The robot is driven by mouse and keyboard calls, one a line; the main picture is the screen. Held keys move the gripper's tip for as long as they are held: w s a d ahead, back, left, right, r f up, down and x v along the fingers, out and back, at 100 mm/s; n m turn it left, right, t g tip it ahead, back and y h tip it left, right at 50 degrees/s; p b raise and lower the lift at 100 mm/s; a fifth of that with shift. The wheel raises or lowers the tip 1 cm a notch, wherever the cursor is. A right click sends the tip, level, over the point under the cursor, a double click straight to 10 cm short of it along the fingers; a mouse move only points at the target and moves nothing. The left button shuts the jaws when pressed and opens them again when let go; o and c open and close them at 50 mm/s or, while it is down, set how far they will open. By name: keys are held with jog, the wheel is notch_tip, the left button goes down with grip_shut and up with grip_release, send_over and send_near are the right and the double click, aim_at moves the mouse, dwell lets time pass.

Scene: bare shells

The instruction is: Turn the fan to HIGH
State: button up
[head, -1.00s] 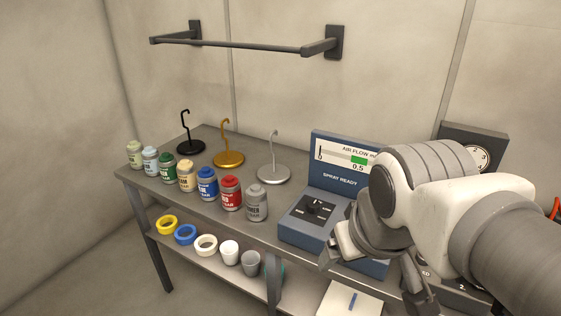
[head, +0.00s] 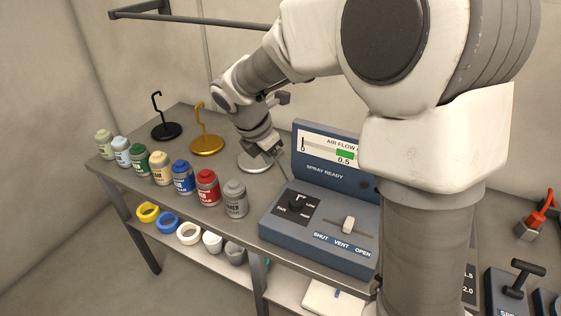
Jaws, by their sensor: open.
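The blue control console (head: 275,232) stands on the bench with a black rotary knob (head: 297,204) on its sloped top, at the left. Small labels ring the knob; LOW is at its upper right, the others are hard to read. The knob's pointer setting is too small to tell for sure. A pale slider (head: 348,225) sits right of it above SHUT, VENT, OPEN. My gripper (head: 272,152) is open and empty, behind and left of the knob, over the silver hook stand (head: 248,163). It is apart from the knob; its fingertips are partly hard to make out.
A row of paint jars (head: 207,187) lines the bench's front left. Black (head: 166,131) and gold (head: 207,145) hook stands are behind them. A wall rail (head: 150,15) is above. My arm hides the console's right side. A lever box (head: 512,290) stands at the right.

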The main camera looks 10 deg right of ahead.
aim_at(296, 200)
jog(key=b+x, duration=0.1)
jog(key=x, duration=1.6)
jog(key=shift+a+f, duration=0.1)
jog(key=shift+f, duration=0.2)
jog(key=shift+c, duration=0.3)
grip_shut()
